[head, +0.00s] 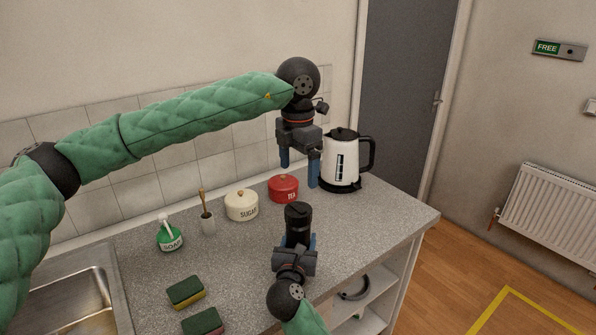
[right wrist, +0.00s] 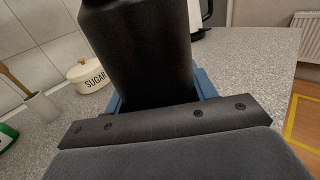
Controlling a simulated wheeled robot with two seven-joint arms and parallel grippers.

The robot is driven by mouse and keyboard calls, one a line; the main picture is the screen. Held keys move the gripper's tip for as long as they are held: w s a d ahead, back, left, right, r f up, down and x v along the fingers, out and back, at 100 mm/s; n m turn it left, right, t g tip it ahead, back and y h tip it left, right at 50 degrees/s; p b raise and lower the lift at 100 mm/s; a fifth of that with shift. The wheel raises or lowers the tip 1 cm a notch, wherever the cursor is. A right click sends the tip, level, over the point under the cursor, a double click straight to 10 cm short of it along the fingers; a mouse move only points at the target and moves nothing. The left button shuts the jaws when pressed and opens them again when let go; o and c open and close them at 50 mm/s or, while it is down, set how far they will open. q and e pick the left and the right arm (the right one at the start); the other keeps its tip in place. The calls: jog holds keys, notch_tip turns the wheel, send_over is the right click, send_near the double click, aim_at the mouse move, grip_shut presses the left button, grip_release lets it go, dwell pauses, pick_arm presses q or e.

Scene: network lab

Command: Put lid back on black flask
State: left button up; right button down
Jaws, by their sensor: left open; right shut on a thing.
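The black flask (head: 298,222) stands upright near the front of the grey counter, and its body fills the middle of the right wrist view (right wrist: 138,50). My right gripper (head: 296,243) is shut on the flask, with blue fingers on either side of its lower part. My left gripper (head: 299,168) is open and empty, fingers down, above and behind the flask in the head view, near the red TEA tin. The flask's top is dark, and I cannot tell whether the lid is on it. I see no separate lid.
The red TEA tin (head: 284,189), cream SUGAR tin (head: 242,206) and white kettle (head: 341,166) stand at the back. A brush pot (head: 208,224), green soap bottle (head: 170,237), two sponges (head: 186,291) and the sink (head: 75,295) are to the left. Counter right of the flask is clear.

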jog(key=shift+c, duration=2.1)
grip_release()
pick_arm(q)
jog(key=shift+f, duration=0.1)
pick_arm(e)
jog(key=shift+s, duration=0.1)
jog(key=shift+s+a+f, duration=0.1)
jog(key=shift+s+f, duration=0.05)
jog(key=shift+s, duration=0.15)
pick_arm(q)
notch_tip(320, 180, down, 2)
jog(key=shift+f+b, duration=0.2)
jog(key=shift+b, duration=1.05)
pick_arm(e)
jog(key=s, duration=0.4)
jog(key=s+a, duration=0.1)
jog(key=shift+s, duration=0.4)
pick_arm(q)
jog(key=shift+f, duration=0.1)
pick_arm(e)
jog(key=shift+s, duration=0.55)
